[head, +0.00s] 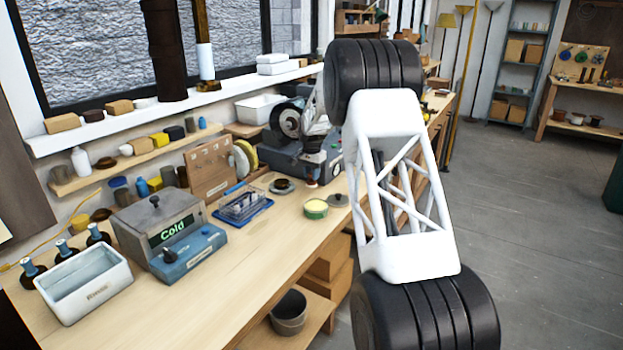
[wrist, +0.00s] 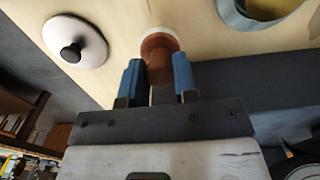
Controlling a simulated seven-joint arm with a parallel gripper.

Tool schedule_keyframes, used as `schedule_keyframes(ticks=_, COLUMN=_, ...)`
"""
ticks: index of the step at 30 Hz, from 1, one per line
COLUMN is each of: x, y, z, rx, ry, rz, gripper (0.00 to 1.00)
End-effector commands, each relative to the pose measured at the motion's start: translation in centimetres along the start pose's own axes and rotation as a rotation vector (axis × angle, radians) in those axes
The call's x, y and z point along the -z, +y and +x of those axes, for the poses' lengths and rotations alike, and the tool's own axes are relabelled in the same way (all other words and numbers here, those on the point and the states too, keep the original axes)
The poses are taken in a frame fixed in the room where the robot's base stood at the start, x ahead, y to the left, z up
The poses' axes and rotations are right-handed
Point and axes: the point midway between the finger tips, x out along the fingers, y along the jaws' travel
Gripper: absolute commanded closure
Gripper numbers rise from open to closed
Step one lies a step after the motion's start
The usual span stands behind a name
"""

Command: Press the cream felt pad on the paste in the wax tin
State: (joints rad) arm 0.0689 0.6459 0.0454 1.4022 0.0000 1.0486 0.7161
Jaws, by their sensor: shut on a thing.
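My gripper (wrist: 158,82) is shut on the reddish-brown handle (wrist: 158,58) of the felt pad, between two blue fingers in the wrist view. A thin pale rim of the cream felt pad (wrist: 158,31) shows at the handle's far end; its face is hidden. In the head view my gripper (head: 312,168) is small, with the brown handle (head: 311,183) below it near the bench. The wax tin (head: 315,214), green-sided with pale yellow paste (head: 316,205), stands open just in front of it. The tin (wrist: 233,14) is cut off at the wrist view's top right; the pad is beside it, not over it.
A grey lid with a dark knob (head: 338,200) lies on the bench right of the tin, near the bench edge. A blue tray (head: 243,208), a small dish (head: 282,186) and a heater reading "Cold" (head: 172,232) stand to the left.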

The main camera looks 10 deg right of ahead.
Motion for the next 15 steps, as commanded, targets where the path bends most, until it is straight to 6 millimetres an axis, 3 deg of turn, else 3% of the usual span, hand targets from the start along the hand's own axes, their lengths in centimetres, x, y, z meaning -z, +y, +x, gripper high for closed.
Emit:
schedule_keyframes(ticks=7, x=0.0, y=0.0, z=-1.6, rx=0.001, ry=0.001, rz=0.000, gripper=0.89)
schedule_keyframes(ticks=15, x=0.0, y=0.0, z=-2.0, rx=0.000, ry=0.000, rz=0.000, gripper=0.89)
